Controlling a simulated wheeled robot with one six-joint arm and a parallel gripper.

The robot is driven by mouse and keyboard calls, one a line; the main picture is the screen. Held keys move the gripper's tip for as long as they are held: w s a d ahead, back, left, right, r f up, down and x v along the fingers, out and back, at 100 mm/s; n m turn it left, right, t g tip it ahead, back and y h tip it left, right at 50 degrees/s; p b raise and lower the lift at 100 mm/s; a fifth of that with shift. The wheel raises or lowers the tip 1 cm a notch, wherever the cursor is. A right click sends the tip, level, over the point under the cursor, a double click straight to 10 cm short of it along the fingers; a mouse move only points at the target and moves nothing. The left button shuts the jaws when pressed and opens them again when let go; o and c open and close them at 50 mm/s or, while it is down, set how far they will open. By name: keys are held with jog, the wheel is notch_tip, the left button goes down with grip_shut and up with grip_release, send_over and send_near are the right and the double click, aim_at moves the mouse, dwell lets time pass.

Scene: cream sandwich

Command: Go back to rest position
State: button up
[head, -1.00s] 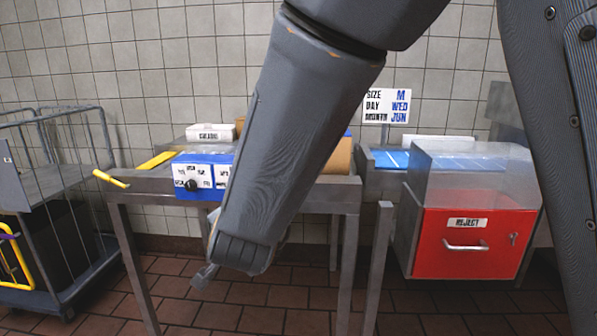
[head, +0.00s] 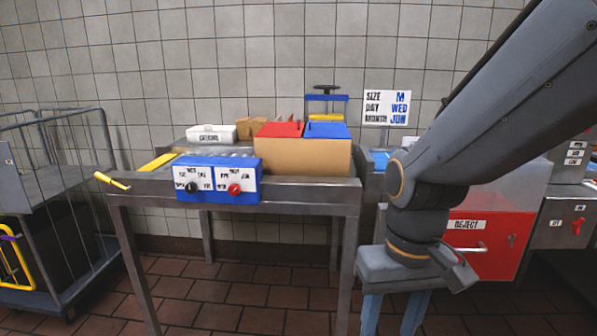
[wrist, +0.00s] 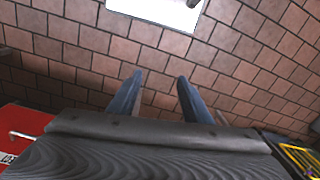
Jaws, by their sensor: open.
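My gripper (head: 396,314) hangs at the lower right in the head view, in front of the red reject box. It points down at the floor, and its fingertips run off the bottom edge of the picture. In the wrist view my gripper (wrist: 156,82) shows two blue-grey fingers spread apart. Nothing is between them but brown floor tiles. It touches nothing that I can see.
A metal table (head: 290,192) stands at centre with a cardboard box (head: 300,158) and a blue control panel (head: 217,193). A red reject box (head: 490,232) is behind my arm. A wire cart (head: 60,240) stands left. Open floor (head: 250,315) lies in front.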

jog(key=d+r+m+p, duration=0.1)
jog(key=d+r+p, duration=0.4)
jog(key=p, duration=0.6)
jog(key=shift+s+r, duration=0.3)
jog(key=shift+r, duration=0.3)
